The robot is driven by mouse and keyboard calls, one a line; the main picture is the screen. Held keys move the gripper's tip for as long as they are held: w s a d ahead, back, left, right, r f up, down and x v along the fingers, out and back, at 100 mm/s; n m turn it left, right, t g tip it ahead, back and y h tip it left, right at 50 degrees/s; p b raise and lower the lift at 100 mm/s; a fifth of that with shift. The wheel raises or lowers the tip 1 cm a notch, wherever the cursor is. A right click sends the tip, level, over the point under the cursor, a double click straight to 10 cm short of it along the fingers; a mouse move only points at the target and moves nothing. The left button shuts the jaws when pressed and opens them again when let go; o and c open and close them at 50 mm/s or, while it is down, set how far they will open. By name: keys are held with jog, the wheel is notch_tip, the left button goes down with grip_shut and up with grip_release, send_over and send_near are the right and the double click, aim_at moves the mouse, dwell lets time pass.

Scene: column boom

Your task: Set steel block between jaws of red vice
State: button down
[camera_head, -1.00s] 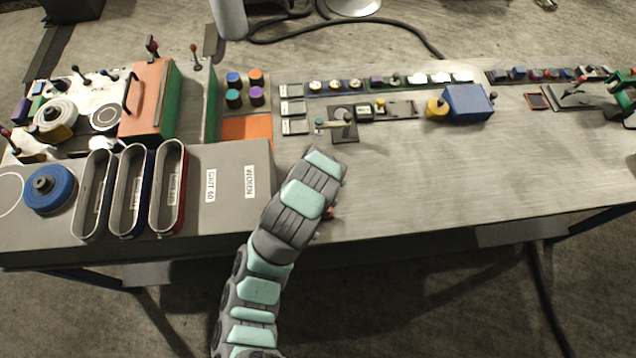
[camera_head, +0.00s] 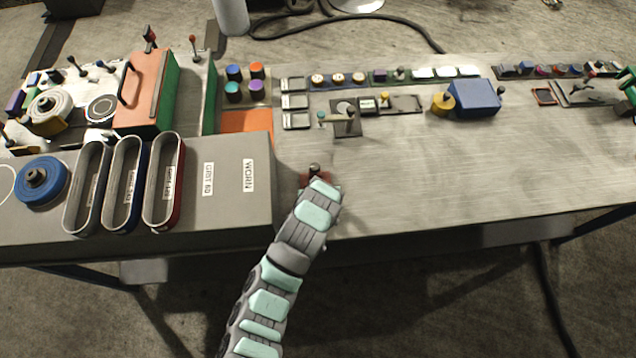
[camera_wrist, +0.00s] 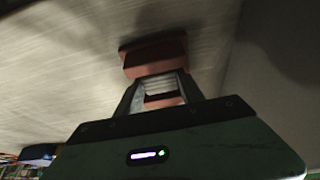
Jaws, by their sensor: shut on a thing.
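In the wrist view the red vice (camera_wrist: 154,58) shows beyond my fingertips, with one red part above the steel block and another below it. My gripper (camera_wrist: 160,92) is shut on the light, ridged steel block (camera_wrist: 157,85), one finger on each side. The block lines up with the gap between the red parts; I cannot tell whether it is down in the gap or above it. In the head view a little of the red vice (camera_head: 305,181) and a dark knob show at the bench's front edge. My arm hides the rest, the block and my fingers.
A grey housing (camera_head: 225,180) with several oval slots stands left of the vice. A blue box (camera_head: 473,98) with a yellow knob sits farther back right. Small switches and a lever (camera_head: 340,117) line the back. The bench (camera_head: 420,165) right of the vice is bare.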

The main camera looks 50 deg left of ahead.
jog(key=shift+f, duration=0.2)
jog(key=shift+f, duration=0.1)
jog(key=shift+f, duration=0.1)
jog(key=c, duration=0.7)
grip_release()
jog(key=v, duration=1.2)
jog(key=shift+p, duration=0.3)
